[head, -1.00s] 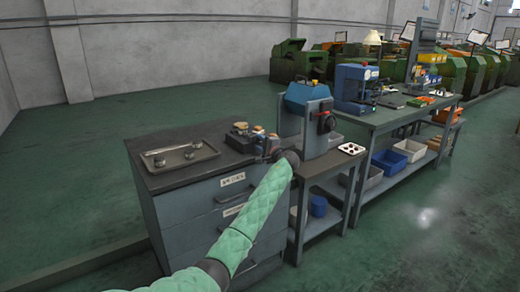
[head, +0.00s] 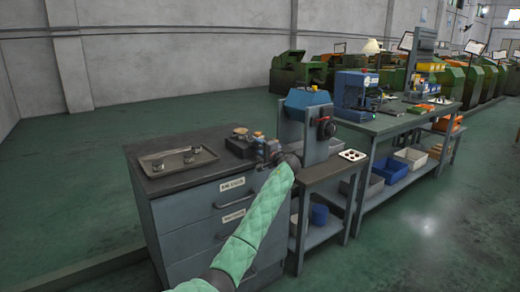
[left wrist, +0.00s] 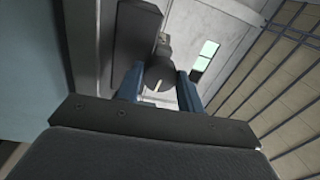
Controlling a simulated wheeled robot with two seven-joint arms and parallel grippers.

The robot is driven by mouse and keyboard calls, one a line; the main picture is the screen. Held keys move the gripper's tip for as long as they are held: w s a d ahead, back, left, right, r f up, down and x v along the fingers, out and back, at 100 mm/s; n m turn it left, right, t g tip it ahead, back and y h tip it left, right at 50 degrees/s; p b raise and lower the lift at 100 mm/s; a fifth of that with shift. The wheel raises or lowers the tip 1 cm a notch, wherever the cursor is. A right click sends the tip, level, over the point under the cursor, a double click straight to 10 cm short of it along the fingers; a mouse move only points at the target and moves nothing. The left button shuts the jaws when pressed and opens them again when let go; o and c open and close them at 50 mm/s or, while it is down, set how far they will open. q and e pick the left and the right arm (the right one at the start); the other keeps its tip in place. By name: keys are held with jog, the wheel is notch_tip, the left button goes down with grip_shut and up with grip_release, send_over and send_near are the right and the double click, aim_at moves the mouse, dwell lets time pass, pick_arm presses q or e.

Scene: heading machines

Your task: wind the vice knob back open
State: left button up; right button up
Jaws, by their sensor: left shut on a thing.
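The small vice (head: 243,144) sits on the dark top of the grey drawer cabinet, near its right end. My left gripper (head: 276,153), on the green-sleeved arm, is at the vice's right side, and its fingers are partly hidden by the wrist in the head view. In the left wrist view, the blue fingers of my left gripper (left wrist: 161,88) are shut on a dark round knob (left wrist: 161,73) with a pale mark on its face. My right gripper is in neither view.
A metal tray (head: 155,166) with small parts lies on the left of the cabinet top (head: 178,186). A blue-topped machine (head: 307,98) stands just right of my gripper. The floor at left is clear.

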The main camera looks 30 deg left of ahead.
pick_arm(q)
jog(key=shift+f, duration=0.1)
jog(key=o, duration=1)
jog(key=shift+s+d, duration=0.15)
jog(key=shift+d, duration=0.2)
jog(key=shift+b+v, duration=0.4)
jog(key=shift+v, duration=3.1)
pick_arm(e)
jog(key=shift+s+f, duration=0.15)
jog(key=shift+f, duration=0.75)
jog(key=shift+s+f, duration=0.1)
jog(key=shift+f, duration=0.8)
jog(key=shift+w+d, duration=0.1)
